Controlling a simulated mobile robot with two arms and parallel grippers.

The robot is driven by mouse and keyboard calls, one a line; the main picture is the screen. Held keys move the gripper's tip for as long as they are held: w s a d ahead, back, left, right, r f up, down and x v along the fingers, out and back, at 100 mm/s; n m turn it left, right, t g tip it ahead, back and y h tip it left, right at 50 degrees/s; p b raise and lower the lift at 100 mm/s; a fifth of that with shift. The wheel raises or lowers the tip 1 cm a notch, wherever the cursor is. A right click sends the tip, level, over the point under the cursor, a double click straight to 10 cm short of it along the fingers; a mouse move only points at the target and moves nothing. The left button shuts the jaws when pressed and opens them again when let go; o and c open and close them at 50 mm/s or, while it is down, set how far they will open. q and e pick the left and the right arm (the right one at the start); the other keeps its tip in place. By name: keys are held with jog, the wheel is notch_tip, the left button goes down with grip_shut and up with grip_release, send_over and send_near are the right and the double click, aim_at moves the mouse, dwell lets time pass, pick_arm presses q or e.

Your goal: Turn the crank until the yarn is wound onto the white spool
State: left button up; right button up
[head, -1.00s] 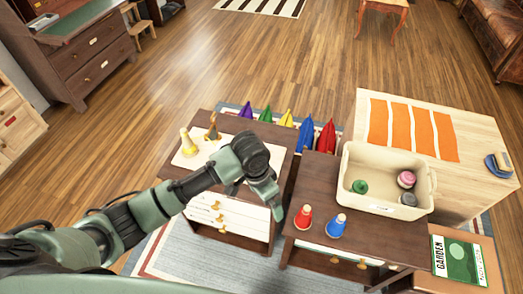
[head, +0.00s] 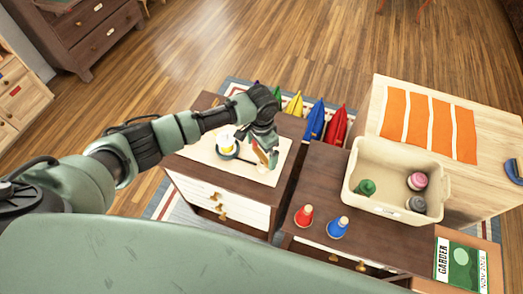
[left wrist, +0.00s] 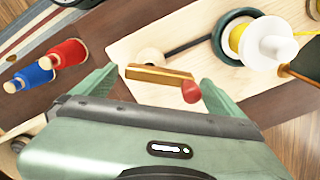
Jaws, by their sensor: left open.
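The white spool (left wrist: 270,42) stands over a dark round wheel (left wrist: 228,32) with yellow beneath it, on a pale board (left wrist: 120,45). A dark crank arm (left wrist: 190,44) runs from the wheel to a pale round knob (left wrist: 149,58). A wooden piece (left wrist: 160,74) with a red end (left wrist: 191,92) shows between my left gripper's (left wrist: 158,79) open fingers; I cannot tell whether they touch it. In the head view, my left gripper (head: 265,148) is low over the board's right part, beside the spool (head: 227,139). My right gripper is not in view.
A red spool (head: 304,216) and a blue spool (head: 337,227) stand on the dark table to the right. Behind them is a cream bin (head: 396,207) holding several spools.

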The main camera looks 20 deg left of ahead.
pick_arm(q)
jog(key=shift+f, duration=0.55)
jog(key=shift+c, duration=0.7)
jog(key=c, duration=1.1)
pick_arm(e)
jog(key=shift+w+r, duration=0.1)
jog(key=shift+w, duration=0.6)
